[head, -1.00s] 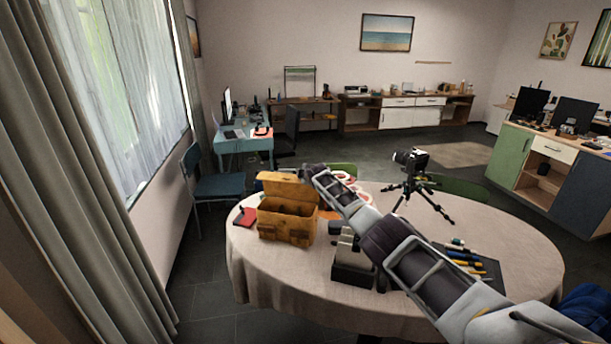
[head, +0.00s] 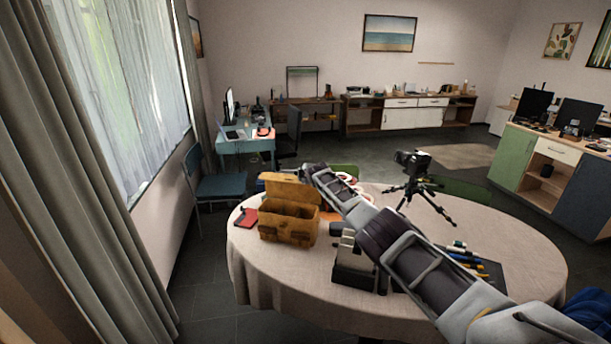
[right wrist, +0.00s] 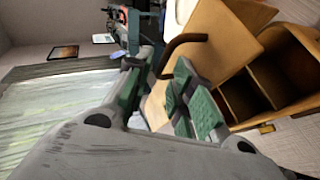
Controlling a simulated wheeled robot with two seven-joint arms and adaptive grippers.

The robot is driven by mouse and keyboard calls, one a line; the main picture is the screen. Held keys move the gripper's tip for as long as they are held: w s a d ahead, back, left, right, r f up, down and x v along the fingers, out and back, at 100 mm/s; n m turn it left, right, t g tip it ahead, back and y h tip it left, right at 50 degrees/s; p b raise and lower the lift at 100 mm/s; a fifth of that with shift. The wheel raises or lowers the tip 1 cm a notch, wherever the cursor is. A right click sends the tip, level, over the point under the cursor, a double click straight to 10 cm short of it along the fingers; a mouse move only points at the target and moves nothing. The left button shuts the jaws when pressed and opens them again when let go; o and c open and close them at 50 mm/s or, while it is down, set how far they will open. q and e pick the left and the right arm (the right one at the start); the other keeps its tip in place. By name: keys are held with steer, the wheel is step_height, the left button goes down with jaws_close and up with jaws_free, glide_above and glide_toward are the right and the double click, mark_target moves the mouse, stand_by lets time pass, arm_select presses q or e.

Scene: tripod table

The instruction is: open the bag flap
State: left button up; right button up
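The yellow-brown bag (head: 287,231) stands on the left part of the round table. Its flap (head: 291,189) is raised and stands up at the back, so the divided inside shows. My right gripper (head: 310,170) is beside the flap's upper right corner, partly hidden by my arm. In the right wrist view, the green-padded fingers (right wrist: 160,92) are apart, with the tan flap (right wrist: 222,40) and its dark handle (right wrist: 183,42) close by. I cannot tell whether a finger touches the flap. The bag's compartments (right wrist: 285,75) show at the right there. My left gripper is out of view.
The round table (head: 275,285) has a light cloth. A red item (head: 246,217) lies left of the bag. A dark box (head: 352,265) stands under my right arm. A camera on a tripod (head: 414,180) and a dark mat with pens (head: 487,270) are to the right.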

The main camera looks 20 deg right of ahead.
steer(key=shift+d, duration=0.1)
steer(key=shift+s+r, duration=0.1)
stand_by(0.5)
steer(key=shift+s+d+r, duration=0.1)
steer(key=shift+s+r, duration=0.15)
steer(key=shift+s, duration=0.2)
steer(key=shift+s+r, duration=0.2)
steer(key=shift+s, duration=0.15)
steer(key=shift+s+a+r, duration=0.2)
steer(key=shift+s+a, duration=0.15)
steer(key=shift+s, duration=0.2)
steer(key=v, duration=0.8)
steer(key=shift+s+a, duration=0.15)
steer(key=shift+s, duration=0.15)
stand_by(0.4)
steer(key=shift+r, duration=0.1)
